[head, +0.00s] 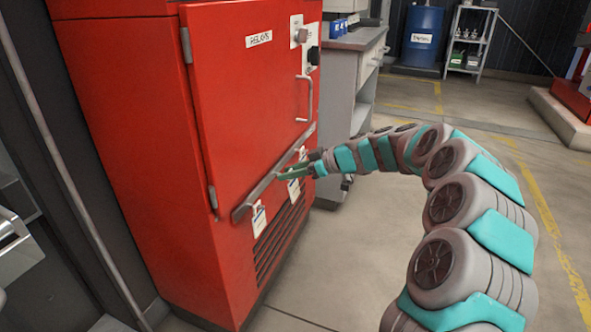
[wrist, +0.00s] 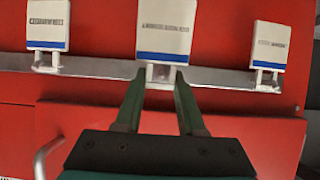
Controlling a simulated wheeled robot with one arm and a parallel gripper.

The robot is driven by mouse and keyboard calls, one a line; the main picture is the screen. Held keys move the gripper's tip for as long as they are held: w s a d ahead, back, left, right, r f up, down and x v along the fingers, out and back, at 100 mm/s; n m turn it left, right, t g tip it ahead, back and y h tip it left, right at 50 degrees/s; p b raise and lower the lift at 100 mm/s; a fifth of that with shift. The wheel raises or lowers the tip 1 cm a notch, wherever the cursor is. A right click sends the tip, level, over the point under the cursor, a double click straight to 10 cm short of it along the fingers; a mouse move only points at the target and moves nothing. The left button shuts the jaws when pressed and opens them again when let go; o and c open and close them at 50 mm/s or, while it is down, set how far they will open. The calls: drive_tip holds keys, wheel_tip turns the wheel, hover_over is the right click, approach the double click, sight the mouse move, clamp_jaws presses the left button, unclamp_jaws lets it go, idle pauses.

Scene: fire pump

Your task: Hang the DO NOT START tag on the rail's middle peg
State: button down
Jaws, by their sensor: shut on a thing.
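Three white tags with blue bands are at the metal rail (head: 262,187) on the red cabinet. My gripper (head: 284,175) is at the middle tag (head: 294,190). In the wrist view, which looks upside down, the fingertips (wrist: 159,80) are shut on the white tab of the middle tag (wrist: 164,28), in front of the rail (wrist: 95,67). The lettering is too blurred to read as DO NOT START. The middle peg is hidden by tag and fingers, so I cannot tell whether the tag rests on it.
One tag (head: 259,221) hangs at the rail's near end, and another (head: 302,154) shows near its far end. The red cabinet (head: 150,130) has a door handle (head: 304,100) above the rail and vent slots below. The floor to the right is open.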

drive_tip(key=shift+w+a+p, duration=0.1)
drive_tip(key=shift+a+p, duration=0.25)
drive_tip(key=shift+a, duration=0.15)
drive_tip(key=shift+w+a+f+b, duration=0.15)
drive_tip(key=shift+f+b, duration=0.1)
drive_tip(key=shift+b, duration=0.25)
drive_tip(key=shift+a+f+b, duration=0.15)
drive_tip(key=shift+a+b, duration=0.05)
drive_tip(key=shift+b, duration=0.25)
drive_tip(key=shift+a+b, duration=0.1)
drive_tip(key=shift+b, duration=0.35)
drive_tip(key=shift+b, duration=0.3)
drive_tip(key=shift+a, duration=0.2)
